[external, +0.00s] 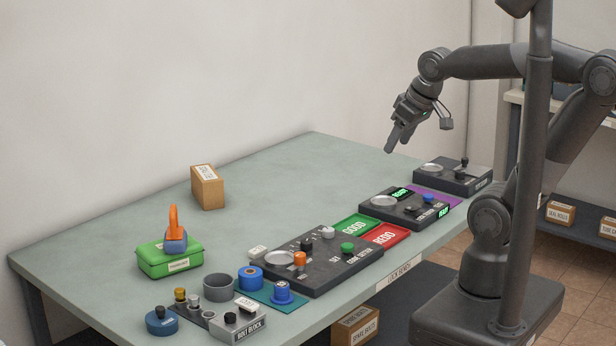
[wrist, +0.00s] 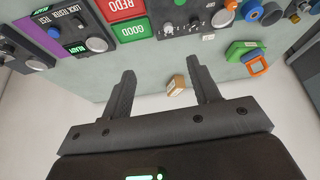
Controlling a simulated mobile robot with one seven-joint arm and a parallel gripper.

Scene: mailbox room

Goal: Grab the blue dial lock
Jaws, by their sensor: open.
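Several blue things stand at the left front of the bench, and I cannot tell for certain which is the dial lock. A round blue piece with a dark knob (external: 161,321) lies near the front edge. A blue piece with a pale top (external: 282,294) stands on a teal mat, beside a blue cylinder (external: 251,279). A blue body with an upright orange loop (external: 176,243) sits on a green box (external: 168,259); it also shows in the wrist view (wrist: 258,65). My gripper (external: 392,148) is open and empty, high above the bench's right part, far from all of these; its fingers show apart (wrist: 160,72).
Dark control panels (external: 345,268) with knobs, a green GOOD pad (external: 351,227) and a red REDO pad (external: 388,237) line the front edge. A cardboard box (external: 208,189) stands farther back. A grey cup (external: 218,288) is among the blue pieces. The bench's back middle is clear.

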